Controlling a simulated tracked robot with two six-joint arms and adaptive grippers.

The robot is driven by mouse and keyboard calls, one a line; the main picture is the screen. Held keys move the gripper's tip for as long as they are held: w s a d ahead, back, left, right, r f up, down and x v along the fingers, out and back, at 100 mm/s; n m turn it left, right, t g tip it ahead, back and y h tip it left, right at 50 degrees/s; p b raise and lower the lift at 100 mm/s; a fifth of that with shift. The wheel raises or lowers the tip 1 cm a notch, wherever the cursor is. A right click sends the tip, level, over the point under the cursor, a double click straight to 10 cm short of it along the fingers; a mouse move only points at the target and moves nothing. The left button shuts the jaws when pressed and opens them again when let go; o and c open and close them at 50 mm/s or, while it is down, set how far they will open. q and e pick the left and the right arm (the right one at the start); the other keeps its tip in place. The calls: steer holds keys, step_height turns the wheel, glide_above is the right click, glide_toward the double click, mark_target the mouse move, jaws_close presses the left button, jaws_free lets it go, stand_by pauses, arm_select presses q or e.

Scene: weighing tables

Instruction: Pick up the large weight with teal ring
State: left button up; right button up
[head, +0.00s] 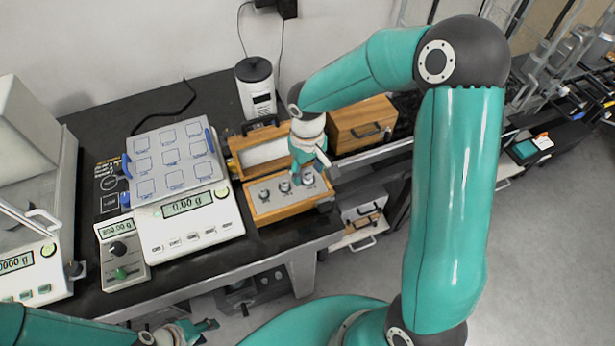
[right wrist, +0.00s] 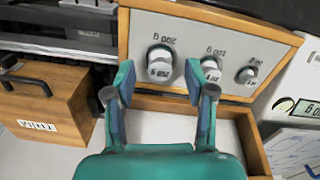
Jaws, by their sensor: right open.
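The largest weight (right wrist: 160,60), a silvery cylinder, stands in the open wooden weight box (right wrist: 285,35). In the right wrist view my right gripper (right wrist: 163,88) is open and empty. Its fingertips frame the lower side of the large weight without visibly gripping it. My left gripper (head: 201,330) is at the bottom edge of the head view, partly cropped, its jaws unclear.
A medium weight (right wrist: 212,64) and a small weight (right wrist: 246,75) stand beside the large one. A closed wooden case (head: 362,123) is right of the box. A scale (head: 190,232) with a gridded tray (head: 172,160) is left. A white canister (head: 256,88) stands behind.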

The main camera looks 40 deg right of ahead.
steer(key=shift+f, duration=0.5)
jaws_close()
steer(key=shift+r, duration=0.1)
